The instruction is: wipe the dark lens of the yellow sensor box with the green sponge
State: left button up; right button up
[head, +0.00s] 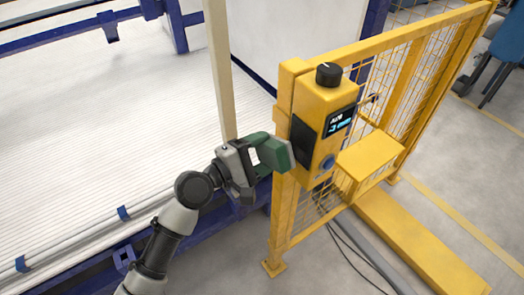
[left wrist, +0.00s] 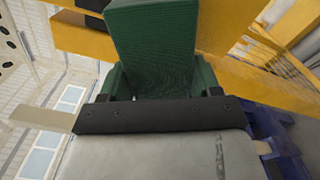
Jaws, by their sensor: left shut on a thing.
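The yellow sensor box (head: 318,102) is mounted on the yellow fence post. Its dark lens (head: 303,138) is a black panel on the face turned to the left. My left gripper (head: 262,155) is just left of the box, shut on the green sponge (head: 274,152). The sponge's far end is close beside the lens's lower part; I cannot tell whether they touch. In the left wrist view the sponge (left wrist: 152,40) stands up between the green fingers, with yellow behind it. The lens is not clear there. My right gripper is not in view.
A black knob (head: 328,74) tops the box, and a lit display (head: 340,122) and a blue button (head: 328,162) are on its front. A yellow ledge (head: 370,155) juts out below right. A pale upright post (head: 220,70) stands behind my gripper. Yellow mesh fencing (head: 425,70) runs right.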

pick_arm(q)
jog(key=shift+x, duration=1.05)
